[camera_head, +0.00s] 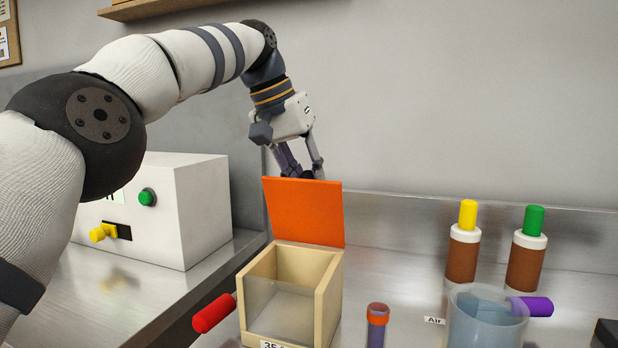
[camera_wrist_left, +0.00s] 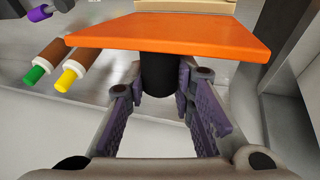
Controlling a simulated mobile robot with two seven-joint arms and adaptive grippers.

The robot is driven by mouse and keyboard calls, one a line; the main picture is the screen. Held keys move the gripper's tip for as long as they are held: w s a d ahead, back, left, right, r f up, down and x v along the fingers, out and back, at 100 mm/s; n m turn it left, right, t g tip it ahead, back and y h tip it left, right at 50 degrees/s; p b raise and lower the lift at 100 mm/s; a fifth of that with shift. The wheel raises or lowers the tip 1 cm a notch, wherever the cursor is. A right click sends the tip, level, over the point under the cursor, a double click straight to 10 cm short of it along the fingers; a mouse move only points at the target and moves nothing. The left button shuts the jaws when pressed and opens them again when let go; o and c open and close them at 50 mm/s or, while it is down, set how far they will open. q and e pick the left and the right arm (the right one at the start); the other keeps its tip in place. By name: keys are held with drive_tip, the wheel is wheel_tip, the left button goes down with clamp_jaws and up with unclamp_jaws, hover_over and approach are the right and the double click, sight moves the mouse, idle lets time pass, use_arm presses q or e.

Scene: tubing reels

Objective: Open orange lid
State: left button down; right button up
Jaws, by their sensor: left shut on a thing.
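The orange lid (camera_head: 305,211) stands up, tilted open, at the back edge of a beige box (camera_head: 330,288) in the head view. The box's opening is uncovered and its front panel is clear. My left gripper (camera_head: 302,172) is at the lid's top edge, on its far side. In the left wrist view, its fingers (camera_wrist_left: 162,95) are closed around a black cylindrical knob (camera_wrist_left: 158,72) just under the orange lid (camera_wrist_left: 170,33). Most of the knob's attachment is hidden behind the lid. My right gripper is not in view.
A white machine (camera_head: 200,210) with coloured buttons stands left of the box. A red-handled item (camera_head: 214,313) sticks out beside the box. An orange-capped tube (camera_head: 377,325), clear beaker (camera_head: 485,322), yellow-capped bottle (camera_head: 463,245) and green-capped bottle (camera_head: 527,250) stand to the right. A wall is behind.

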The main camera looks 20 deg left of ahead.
use_arm(q)
drive_tip(key=shift+f, duration=0.2)
drive_tip(key=c, duration=1.3)
unclamp_jaws()
drive_tip(key=shift+s, duration=0.1)
drive_tip(key=shift+c, duration=0.2)
drive_tip(key=shift+r, duration=0.2)
